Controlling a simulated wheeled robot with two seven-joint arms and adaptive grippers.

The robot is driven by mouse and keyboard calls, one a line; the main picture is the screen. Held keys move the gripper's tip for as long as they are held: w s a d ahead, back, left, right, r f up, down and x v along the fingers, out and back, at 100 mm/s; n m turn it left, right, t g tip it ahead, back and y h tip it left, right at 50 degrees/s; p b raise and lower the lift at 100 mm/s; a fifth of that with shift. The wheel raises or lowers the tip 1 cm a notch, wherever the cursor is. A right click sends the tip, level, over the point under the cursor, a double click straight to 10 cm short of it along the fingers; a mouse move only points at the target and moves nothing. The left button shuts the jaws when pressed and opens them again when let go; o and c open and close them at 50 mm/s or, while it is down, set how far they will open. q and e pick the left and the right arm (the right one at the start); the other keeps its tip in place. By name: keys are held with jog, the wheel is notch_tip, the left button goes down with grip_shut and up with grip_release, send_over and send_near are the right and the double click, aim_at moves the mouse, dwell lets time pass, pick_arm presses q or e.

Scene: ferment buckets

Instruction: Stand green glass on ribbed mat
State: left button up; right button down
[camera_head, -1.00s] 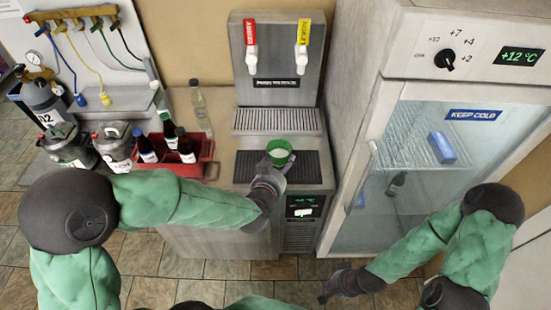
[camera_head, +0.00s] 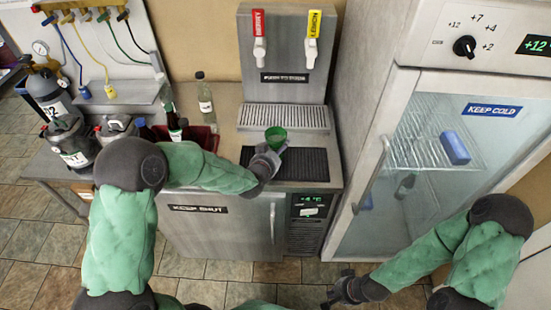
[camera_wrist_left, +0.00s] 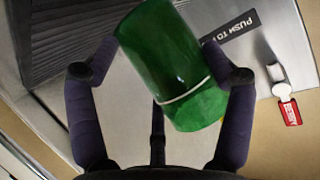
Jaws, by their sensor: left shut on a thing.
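The green glass (camera_head: 276,136) is held in my left gripper (camera_head: 270,153). In the head view it shows at the back left edge of the dark ribbed mat (camera_head: 309,165), in front of the drip grille. In the left wrist view the green glass (camera_wrist_left: 160,55) sits between the two fingers, with a pale line near one end. The ribbed mat (camera_wrist_left: 60,38) shows at the upper left there, beside the glass. I cannot tell how high the glass is above the counter. My right gripper (camera_head: 338,296) is low in front of the fridge, its jaws too small to read.
The steel dispenser (camera_head: 286,60) with red and yellow taps stands behind the metal drip grille (camera_head: 283,117). A clear bottle (camera_head: 205,98), a red crate (camera_head: 208,139) with bottles and grey kegs are on the left. The glass-door fridge (camera_head: 430,170) stands close on the right.

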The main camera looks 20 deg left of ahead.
pick_arm(q)
notch_tip(320, 180, down, 3)
jog(key=shift+w+a+f+b, duration=0.1)
jog(key=shift+w+b, duration=0.05)
jog(key=shift+b, duration=0.2)
jog(key=shift+f, duration=0.1)
jog(key=o, duration=1)
jog(key=shift+f, duration=0.1)
jog(key=shift+o, duration=0.2)
